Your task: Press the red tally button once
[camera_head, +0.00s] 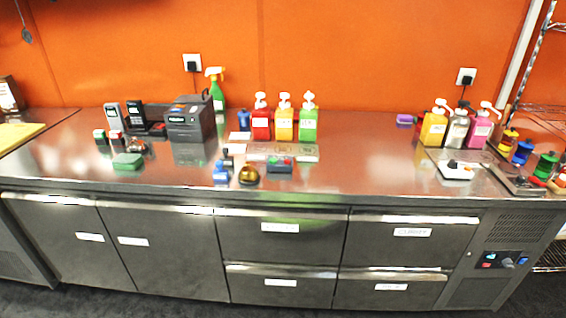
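No single red tally button can be made out for certain at this size. A small dark box (279,168) near the counter's front middle has small coloured spots on top, one of them red. A small block with a red top (116,135) stands at the left, beside a similar green-topped block (99,136). Neither of my grippers shows in the head view.
A steel counter (370,180) runs along an orange wall. A black printer (189,120), a green spray bottle (216,90), pump bottles (284,118), a brass bell-like dome (248,175) and a green block (127,161) stand on it. Bare counter lies right of centre.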

